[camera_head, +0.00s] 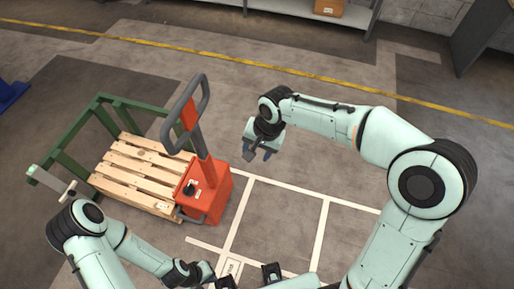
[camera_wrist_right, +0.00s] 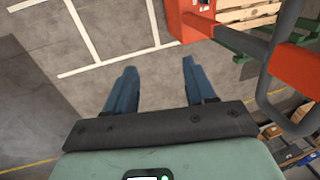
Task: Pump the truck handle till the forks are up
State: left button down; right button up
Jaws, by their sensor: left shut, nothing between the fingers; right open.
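The red pallet truck (camera_head: 217,200) stands at the pallet's near right end. Its handle, a grey loop (camera_head: 204,88) on a red stem, stands up, leaning slightly left. The forks are hidden by the wooden pallet (camera_head: 135,172), so I cannot tell their height. My right gripper (camera_head: 260,155) is open and empty, right of the handle and apart from it. In the right wrist view its blue fingers (camera_wrist_right: 155,92) point over bare floor, with the handle (camera_wrist_right: 285,65) to the right. My left gripper (camera_head: 226,283) is low at the bottom edge, shut and empty, away from the handle.
A green frame (camera_head: 72,127) surrounds the pallet's far and left sides. White floor lines (camera_head: 237,222) mark bays right of the truck. A yellow line (camera_head: 300,74) crosses the floor behind. A shelf with a brown box (camera_head: 329,7) stands at the back. Floor right of the truck is clear.

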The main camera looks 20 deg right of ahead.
pick_arm(q)
jog(key=shift+w+r+p, duration=0.5)
jog(key=shift+r+p, duration=0.2)
jog(key=shift+r, duration=0.15)
pick_arm(e)
jog(key=v, duration=1.3)
jog(key=shift+r, duration=0.15)
